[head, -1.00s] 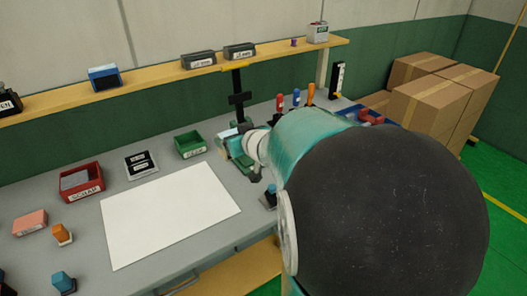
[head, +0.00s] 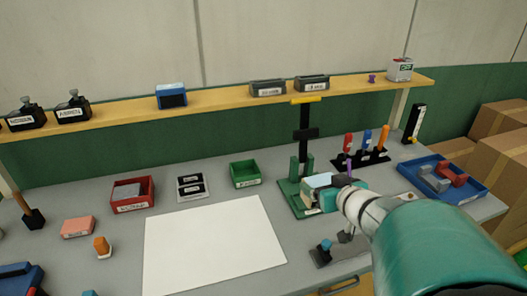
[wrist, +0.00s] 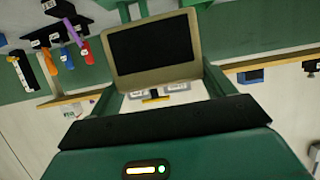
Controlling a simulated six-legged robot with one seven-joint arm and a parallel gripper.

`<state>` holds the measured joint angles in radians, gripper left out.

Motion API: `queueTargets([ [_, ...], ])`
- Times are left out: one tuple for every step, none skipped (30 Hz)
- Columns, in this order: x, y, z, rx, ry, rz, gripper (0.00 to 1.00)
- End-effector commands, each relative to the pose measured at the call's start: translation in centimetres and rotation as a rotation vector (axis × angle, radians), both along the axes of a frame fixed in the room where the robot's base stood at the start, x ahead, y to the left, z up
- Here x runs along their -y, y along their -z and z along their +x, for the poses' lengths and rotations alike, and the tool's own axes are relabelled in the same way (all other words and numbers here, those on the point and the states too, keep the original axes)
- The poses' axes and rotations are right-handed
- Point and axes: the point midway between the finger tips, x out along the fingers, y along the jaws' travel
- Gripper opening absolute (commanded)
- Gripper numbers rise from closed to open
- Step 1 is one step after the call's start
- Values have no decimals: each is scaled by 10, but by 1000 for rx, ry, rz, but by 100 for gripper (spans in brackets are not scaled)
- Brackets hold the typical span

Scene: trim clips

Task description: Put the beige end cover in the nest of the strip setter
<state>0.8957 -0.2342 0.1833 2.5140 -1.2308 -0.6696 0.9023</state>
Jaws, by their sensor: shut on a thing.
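The beige end cover (wrist: 194,50) fills the top middle of the wrist view, with a dark inner face and a beige rim. My gripper (wrist: 155,55) is shut on it, one finger on each side. In the head view the pale cover (head: 317,181) shows at the tip of my gripper (head: 322,184), over or in front of the strip setter's green base. The strip setter (head: 304,150) has a black post, a yellow top bar and green uprights. Its nest is hidden behind the cover and gripper, so I cannot tell whether they touch.
A rack of red, blue and orange tools (head: 362,160) stands behind my gripper. A blue tray (head: 412,172) lies to the right. A green bin (head: 244,182) stands left of the setter, and a white sheet (head: 210,250) lies clear at the front. A shelf (head: 220,98) runs along the back.

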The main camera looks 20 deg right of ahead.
Motion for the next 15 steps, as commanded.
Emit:
queueTargets([
  [3,4,5,-3,0,3,56],
  [5,6,8,-3,1,5,56],
  [8,9,13,-3,1,5,56],
  [11,11,17,-2,1,6,56],
  [13,13,21,-3,1,6,56],
  [16,16,27,-2,1,6,56],
  [19,18,31,-2,1,5,56],
  [22,21,35,-2,1,6,56],
  [26,23,41,-2,2,6,56],
  [28,26,46,-2,2,6,56],
  [31,29,50,-3,2,6,56],
  [35,31,57,-2,4,6,56],
  [38,34,61,-2,2,5,56],
  [41,36,66,-1,2,6,56],
  [45,39,72,-1,4,6,56],
])
